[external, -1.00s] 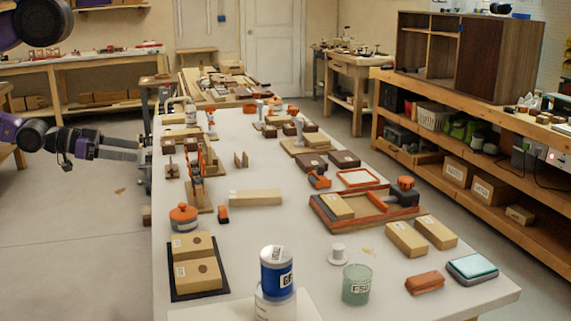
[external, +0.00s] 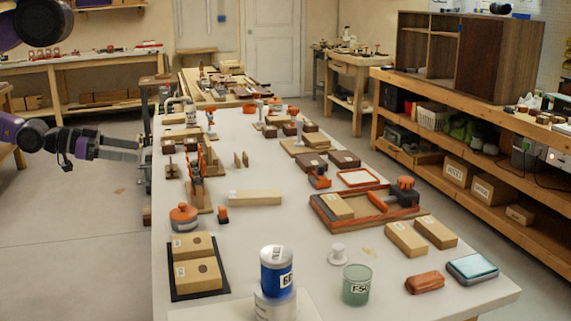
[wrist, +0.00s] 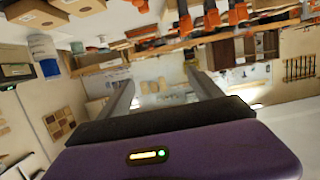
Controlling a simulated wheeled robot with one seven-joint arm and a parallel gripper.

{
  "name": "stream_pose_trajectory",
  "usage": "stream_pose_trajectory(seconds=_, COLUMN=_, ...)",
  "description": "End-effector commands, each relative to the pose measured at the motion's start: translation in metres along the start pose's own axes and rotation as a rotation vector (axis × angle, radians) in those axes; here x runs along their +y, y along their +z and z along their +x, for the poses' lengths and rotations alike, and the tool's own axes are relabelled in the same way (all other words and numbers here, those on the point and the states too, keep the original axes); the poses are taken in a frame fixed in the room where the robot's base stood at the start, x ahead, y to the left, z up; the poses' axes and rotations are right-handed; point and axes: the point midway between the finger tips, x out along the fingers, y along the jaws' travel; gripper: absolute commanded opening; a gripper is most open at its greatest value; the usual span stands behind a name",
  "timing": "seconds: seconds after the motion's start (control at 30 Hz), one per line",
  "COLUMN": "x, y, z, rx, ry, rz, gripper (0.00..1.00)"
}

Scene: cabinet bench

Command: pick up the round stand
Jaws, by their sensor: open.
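A small white round stand (external: 338,255), with a wide flat base and a narrower top, stands upright on the white bench (external: 255,225) near its front middle. My gripper (external: 143,150) is at the left, beside the bench's left edge and well apart from the stand. In the wrist view, the two grey fingers of my gripper (wrist: 163,84) are spread with nothing between them. I cannot make out the white stand in the wrist view.
A green glass (external: 357,286) stands just right of and in front of the stand. A blue-and-white can (external: 277,271) is to its left. A wooden tray (external: 345,223) with orange edges lies behind it. Bare bench top lies left of the stand.

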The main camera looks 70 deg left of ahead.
Motion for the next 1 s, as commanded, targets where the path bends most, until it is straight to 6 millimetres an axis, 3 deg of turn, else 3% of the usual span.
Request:
stream_pose_trajectory(seconds=0.3, x=0.0, y=0.0, z=0.0, rx=0.0, ry=0.0, rz=0.0, gripper=0.75)
stream_pose_trajectory(seconds=0.43, x=0.0, y=0.0, z=0.0, rx=0.0, ry=0.0, rz=0.0, gripper=0.49)
stream_pose_trajectory(seconds=0.77, x=0.001, y=0.0, z=0.001, rx=0.002, ry=0.006, rz=0.002, gripper=0.49)
stream_pose_trajectory(seconds=0.87, x=0.004, y=-0.01, z=0.012, rx=0.042, ry=0.025, rz=0.007, gripper=0.49)
stream_pose_trajectory(seconds=1.0, x=0.013, y=-0.024, z=0.044, rx=0.135, ry=0.068, rz=0.016, gripper=0.49)
